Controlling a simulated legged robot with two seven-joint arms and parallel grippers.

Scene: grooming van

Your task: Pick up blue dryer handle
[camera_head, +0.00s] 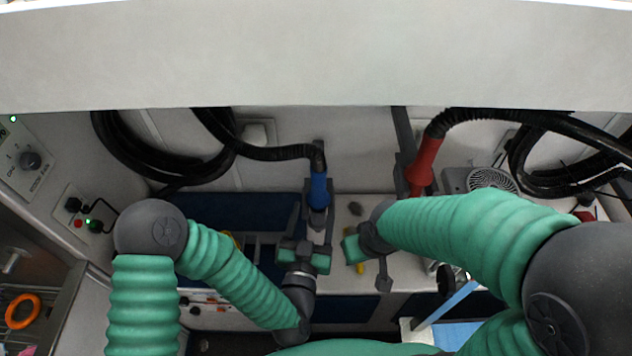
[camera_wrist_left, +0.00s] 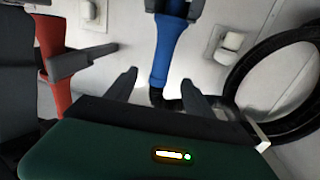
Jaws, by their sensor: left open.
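The blue dryer handle (camera_head: 319,188) hangs upright in a grey holder on the back wall, with a black hose leaving its top. My left gripper (camera_head: 318,222) is open just below and in front of it. In the left wrist view the blue handle (camera_wrist_left: 170,50) shows beyond the gap between the two dark fingers of my left gripper (camera_wrist_left: 158,78). I see no clear contact, and the fingers do not hold it. My right gripper (camera_head: 382,270) is to the right, away from the handle; its jaw gap is not clear.
A red dryer handle (camera_head: 423,165) hangs in a holder to the right; it also shows in the left wrist view (camera_wrist_left: 55,60). Black coiled hoses (camera_head: 135,160) hang on the wall. A grey fan unit (camera_head: 465,180) stands on the counter. A white panel (camera_head: 300,60) spans the top.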

